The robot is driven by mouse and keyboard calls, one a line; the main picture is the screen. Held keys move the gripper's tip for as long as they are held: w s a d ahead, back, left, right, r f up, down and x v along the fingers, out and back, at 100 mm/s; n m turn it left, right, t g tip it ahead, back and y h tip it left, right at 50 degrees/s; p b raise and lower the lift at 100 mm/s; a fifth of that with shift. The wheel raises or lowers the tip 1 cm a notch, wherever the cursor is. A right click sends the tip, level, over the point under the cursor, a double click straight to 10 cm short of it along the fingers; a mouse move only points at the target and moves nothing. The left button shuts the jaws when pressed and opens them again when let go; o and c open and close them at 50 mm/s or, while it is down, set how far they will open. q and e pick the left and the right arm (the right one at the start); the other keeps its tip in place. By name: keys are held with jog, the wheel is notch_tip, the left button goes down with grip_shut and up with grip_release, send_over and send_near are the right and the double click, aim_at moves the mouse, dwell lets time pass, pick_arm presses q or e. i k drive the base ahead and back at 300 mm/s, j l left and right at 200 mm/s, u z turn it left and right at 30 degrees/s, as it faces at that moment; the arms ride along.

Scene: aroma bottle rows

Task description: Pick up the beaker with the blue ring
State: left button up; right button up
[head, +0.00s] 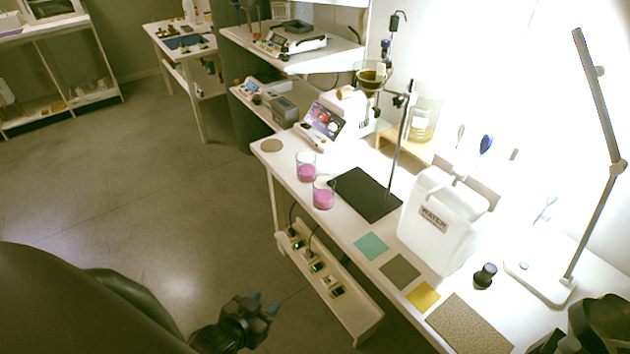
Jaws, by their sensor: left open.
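Two clear glass beakers with pink liquid stand upright on the white bench: the farther beaker (306,168) and the nearer beaker (323,193), close beside each other. At this size I cannot tell which has a blue ring. My left gripper (264,303) is open and empty, over the floor in front of the bench, below and left of the beakers and well apart from them.
A black mat (367,194) with a stand rod lies right of the beakers. A white water canister (440,222), a lamp (545,283) and coloured squares are farther right. A round cork mat (271,145) and a device (326,125) are behind.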

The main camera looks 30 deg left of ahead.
aim_at(324, 186)
jog(key=i+j+z, duration=0.15)
jog(key=j, duration=0.55)
jog(key=j+z, duration=0.15)
jog(key=j, duration=0.55)
jog(key=j+z, duration=0.15)
jog(key=j, duration=0.6)
jog(key=j+z, duration=0.15)
jog(key=j, duration=0.55)
jog(key=k+j+z, duration=0.15)
jog(key=j, duration=0.6)
jog(key=j+z, duration=0.15)
jog(key=j, duration=0.55)
jog(key=k, duration=0.05)
